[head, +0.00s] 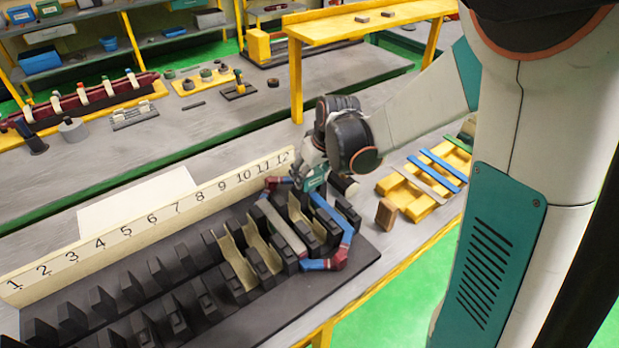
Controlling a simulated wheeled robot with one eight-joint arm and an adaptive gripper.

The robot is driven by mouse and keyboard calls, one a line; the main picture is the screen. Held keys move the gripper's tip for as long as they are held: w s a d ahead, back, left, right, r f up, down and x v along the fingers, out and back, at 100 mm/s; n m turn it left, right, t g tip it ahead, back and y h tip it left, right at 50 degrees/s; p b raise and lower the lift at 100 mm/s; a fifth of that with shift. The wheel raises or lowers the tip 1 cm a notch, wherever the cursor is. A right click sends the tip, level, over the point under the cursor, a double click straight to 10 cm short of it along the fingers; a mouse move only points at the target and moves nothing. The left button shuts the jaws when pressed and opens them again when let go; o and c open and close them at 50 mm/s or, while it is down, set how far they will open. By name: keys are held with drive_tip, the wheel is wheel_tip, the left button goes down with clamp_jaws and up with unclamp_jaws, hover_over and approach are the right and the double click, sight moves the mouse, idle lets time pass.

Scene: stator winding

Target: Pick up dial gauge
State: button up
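I cannot make out a dial gauge for certain. A small dark fixture with an upright post (239,84) stands on the far bench, too small to identify. My gripper (314,188) is low over the right end of the black slotted rack, below my dark wrist joint. Its fingers are mostly hidden, so I cannot tell whether it is open or shut. A red and blue coil loop (342,254) lies around the rack blocks beside my gripper. I cannot tell whether they touch.
The black slotted rack (262,315) fills the near bench, with a numbered strip (150,222) behind it. A yellow rack with coloured bars (408,196) and a brown block (386,213) stand to its right. A red rotor (85,100) lies on the far bench.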

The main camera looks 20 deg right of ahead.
drive_tip(key=shift+c, duration=1.1)
drive_tip(key=shift+r, duration=0.1)
wheel_tip(320, 180, up, 25)
drive_tip(key=p, duration=0.9)
drive_tip(key=shift+s, duration=0.15)
